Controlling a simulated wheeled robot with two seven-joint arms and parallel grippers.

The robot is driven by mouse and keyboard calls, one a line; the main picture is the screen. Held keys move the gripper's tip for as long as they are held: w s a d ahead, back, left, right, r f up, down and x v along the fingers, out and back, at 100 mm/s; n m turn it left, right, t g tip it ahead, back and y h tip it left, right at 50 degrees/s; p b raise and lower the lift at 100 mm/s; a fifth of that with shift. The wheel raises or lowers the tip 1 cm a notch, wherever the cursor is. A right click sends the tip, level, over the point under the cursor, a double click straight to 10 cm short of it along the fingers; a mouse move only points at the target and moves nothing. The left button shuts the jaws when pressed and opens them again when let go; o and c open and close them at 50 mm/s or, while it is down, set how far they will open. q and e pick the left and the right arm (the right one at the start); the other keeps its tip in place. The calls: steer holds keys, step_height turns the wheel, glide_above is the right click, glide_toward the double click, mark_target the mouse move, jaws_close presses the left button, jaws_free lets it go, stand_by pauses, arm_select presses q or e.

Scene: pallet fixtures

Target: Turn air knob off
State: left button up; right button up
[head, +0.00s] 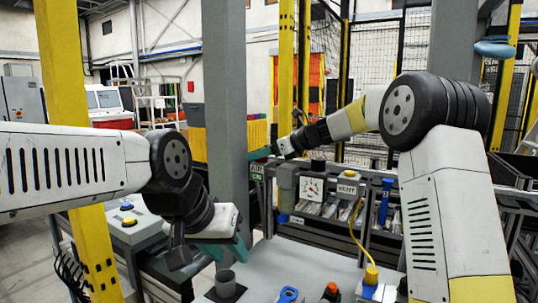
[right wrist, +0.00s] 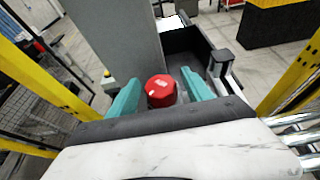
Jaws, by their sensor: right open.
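The red round knob (right wrist: 161,91) shows in the right wrist view, with a small white label on its face. My right gripper (right wrist: 162,92) is open, with one teal finger on each side of the knob; I cannot tell whether they touch it. In the head view my right gripper (head: 262,153) is beside the grey post, just above a small green-and-white AIR sign (head: 257,172). The knob is not clearly visible there. My left gripper (head: 222,250) hangs low at the left, over the bench edge; its finger gap is unclear.
A pressure gauge (head: 312,189) and a VENT sign (head: 347,189) sit right of the AIR sign. The grey post (head: 224,90) stands between my arms.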

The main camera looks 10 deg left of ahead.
steer(key=shift+c, duration=0.2)
jaws_close()
